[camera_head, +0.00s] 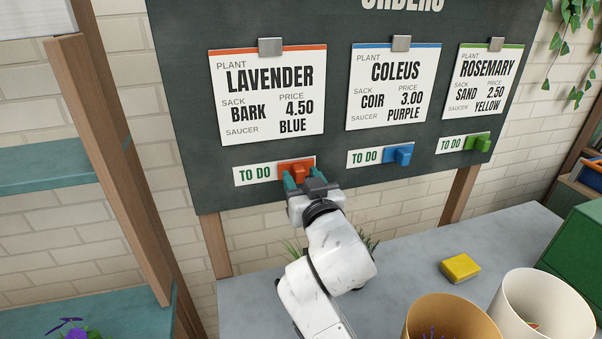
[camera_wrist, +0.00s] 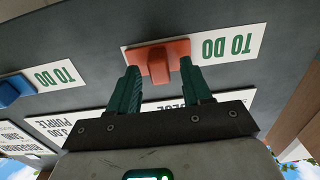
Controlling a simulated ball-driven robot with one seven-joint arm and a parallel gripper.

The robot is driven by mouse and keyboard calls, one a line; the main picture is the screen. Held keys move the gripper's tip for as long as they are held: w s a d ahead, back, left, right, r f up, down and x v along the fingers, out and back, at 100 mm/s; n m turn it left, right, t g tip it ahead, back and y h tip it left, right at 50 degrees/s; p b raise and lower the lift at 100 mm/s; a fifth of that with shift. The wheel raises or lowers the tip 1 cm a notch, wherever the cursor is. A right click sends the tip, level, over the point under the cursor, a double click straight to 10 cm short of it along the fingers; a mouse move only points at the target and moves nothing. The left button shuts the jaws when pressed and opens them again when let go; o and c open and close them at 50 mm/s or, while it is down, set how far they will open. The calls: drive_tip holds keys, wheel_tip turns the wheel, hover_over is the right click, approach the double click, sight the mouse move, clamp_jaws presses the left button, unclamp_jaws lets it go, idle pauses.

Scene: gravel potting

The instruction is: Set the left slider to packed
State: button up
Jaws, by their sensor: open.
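The left slider (camera_head: 297,171) is an orange-red block under the LAVENDER card (camera_head: 268,97). It sits at the right end of its white strip, and the words TO DO show to its left. The slider also shows in the wrist view (camera_wrist: 158,62), upside down there. My gripper (camera_head: 303,183) is at the slider, its teal fingers open. In the wrist view my gripper (camera_wrist: 158,68) has one finger on each side of the block's near part, with a visible gap on both sides. Whether a finger touches the slider I cannot tell.
A blue slider (camera_head: 402,154) and a green slider (camera_head: 483,143) stand to the right on the dark board (camera_head: 335,150), both beside TO DO. Below are a grey table (camera_head: 400,262), a yellow sponge-like block (camera_head: 460,267) and two pots. A wooden post (camera_head: 110,170) stands left.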

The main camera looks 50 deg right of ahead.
drive_tip(key=shift+w+d, duration=0.25)
drive_tip(key=shift+w, duration=0.15)
clamp_jaws()
idle(0.5)
